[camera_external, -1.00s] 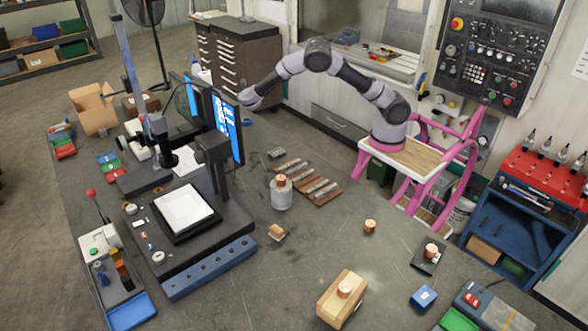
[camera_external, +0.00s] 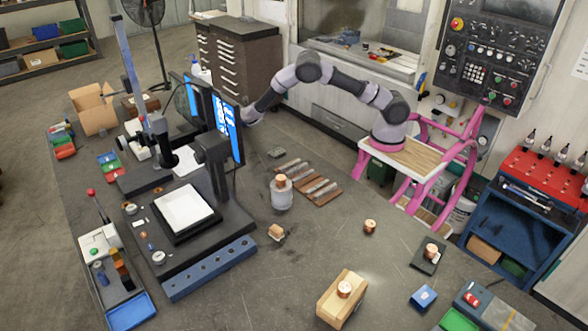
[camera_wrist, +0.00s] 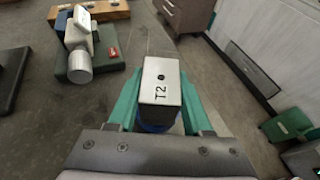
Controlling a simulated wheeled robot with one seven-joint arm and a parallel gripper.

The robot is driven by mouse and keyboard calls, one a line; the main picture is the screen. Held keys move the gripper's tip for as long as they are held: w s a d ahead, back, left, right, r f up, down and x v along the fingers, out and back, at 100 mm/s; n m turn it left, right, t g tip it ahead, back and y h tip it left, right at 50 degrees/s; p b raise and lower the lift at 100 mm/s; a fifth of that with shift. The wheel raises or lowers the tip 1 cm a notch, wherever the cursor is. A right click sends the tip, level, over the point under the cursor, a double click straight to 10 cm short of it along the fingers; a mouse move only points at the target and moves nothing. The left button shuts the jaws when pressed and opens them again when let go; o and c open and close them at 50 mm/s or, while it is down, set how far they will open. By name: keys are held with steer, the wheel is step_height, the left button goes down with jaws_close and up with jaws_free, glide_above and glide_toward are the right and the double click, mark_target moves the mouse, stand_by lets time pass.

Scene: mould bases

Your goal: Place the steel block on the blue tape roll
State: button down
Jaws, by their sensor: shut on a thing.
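The steel block (camera_wrist: 160,82), a grey box shape marked T2 with a small dark hole, sits between the green fingers of my gripper (camera_wrist: 158,103) in the wrist view. The gripper is shut on it. A blue rounded edge, which looks like the blue tape roll (camera_wrist: 155,127), shows just below the block. The block hides most of it, and I cannot tell whether the two touch. In the external view my arm's end (camera_external: 251,115) is low beside the monitor's right edge. The fingers and the block are not clear there.
The monitor (camera_external: 226,128) stands close to my arm's end. A brown rack of metal bars (camera_external: 308,183) and a grey cylinder with a copper top (camera_external: 281,193) are nearer the camera. In the wrist view, a green base with metal pieces (camera_wrist: 88,62) lies upper left.

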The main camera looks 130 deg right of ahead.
stand_by(0.3)
steer(key=shift+c, duration=1.6)
jaws_free()
steer(key=shift+w+a+r, duration=0.1)
steer(key=shift+a+r, duration=0.05)
steer(key=w+a+r+m+t+y, duration=0.15)
steer(key=a+r+m, duration=0.25)
steer(key=a+r, duration=0.7)
steer(key=a+r+m+t+y, duration=0.2)
steer(key=a+r+m+y, duration=0.15)
steer(key=a, duration=1.25)
steer(key=w+a+r+m+t+y, duration=0.15)
steer(key=a+r+m, duration=0.25)
steer(key=a+r, duration=0.7)
steer(key=s+a+r+m+t+y, duration=0.1)
steer(key=s+a, duration=0.4)
steer(key=a, duration=0.5)
steer(key=s+a+r+m+t+y, duration=0.2)
steer(key=s+a, duration=0.4)
steer(key=a, duration=0.5)
steer(key=s+a+r+m+t+y, duration=0.2)
steer(key=s+a+m+t+y, duration=0.1)
steer(key=a, duration=0.8)
steer(key=shift+s+t+y, duration=0.5)
steer(key=shift+s+y, duration=0.55)
steer(key=shift+s, duration=0.15)
